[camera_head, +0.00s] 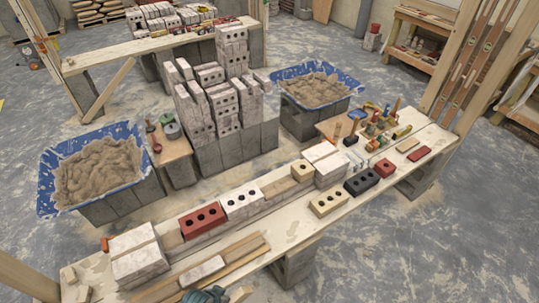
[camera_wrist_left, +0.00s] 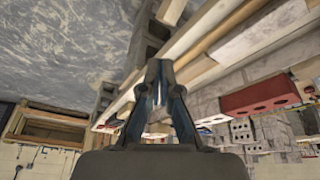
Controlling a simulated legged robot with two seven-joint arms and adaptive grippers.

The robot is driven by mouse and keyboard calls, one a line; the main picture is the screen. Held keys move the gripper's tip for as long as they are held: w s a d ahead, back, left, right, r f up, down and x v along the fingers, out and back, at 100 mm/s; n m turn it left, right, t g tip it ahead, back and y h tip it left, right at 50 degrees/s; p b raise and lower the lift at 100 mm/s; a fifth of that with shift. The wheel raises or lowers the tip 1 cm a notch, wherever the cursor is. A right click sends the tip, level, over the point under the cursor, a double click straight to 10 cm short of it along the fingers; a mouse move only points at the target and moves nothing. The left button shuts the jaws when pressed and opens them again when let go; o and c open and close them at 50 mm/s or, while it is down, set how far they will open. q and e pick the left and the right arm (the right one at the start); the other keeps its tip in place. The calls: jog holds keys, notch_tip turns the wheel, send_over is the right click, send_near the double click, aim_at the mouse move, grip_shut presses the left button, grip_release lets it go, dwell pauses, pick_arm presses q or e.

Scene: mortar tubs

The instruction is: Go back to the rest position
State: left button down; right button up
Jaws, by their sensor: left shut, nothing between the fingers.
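My left gripper (camera_wrist_left: 159,66) shows in the left wrist view, with its two dark fingers together at the tips and nothing between them. It appears in front of the edge of a plank bench, apart from the bricks. The wrist view is turned over, with the grey floor at the top. In the head view, no arm of mine is clearly visible. A dark teal shape (camera_head: 205,294) is cut off by the bottom edge, and I cannot tell what it is. My right gripper is in neither view.
A long plank bench (camera_head: 290,232) crosses the head view, bearing a red brick (camera_head: 203,220), a black brick (camera_head: 362,181) and loose boards. Behind it stand two blue mortar tubs (camera_head: 48,204) (camera_head: 352,82) and a pale brick stack (camera_head: 232,100). Floor at lower right is clear.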

pick_arm(q)
jog(key=s+a+r+n+y, duration=0.2)
jog(key=s+a+n, duration=0.2)
jog(key=s+a, duration=0.2)
notch_tip(320, 180, down, 26)
jog(key=s+g, duration=0.1)
jog(key=s, duration=0.1)
jog(key=s+a+f+g, duration=0.1)
jog(key=s+a+f, duration=0.2)
jog(key=s+f, duration=1.3)
jog(key=shift+s+f+m, duration=0.2)
jog(key=shift+s+m, duration=0.2)
jog(key=shift+s, duration=0.3)
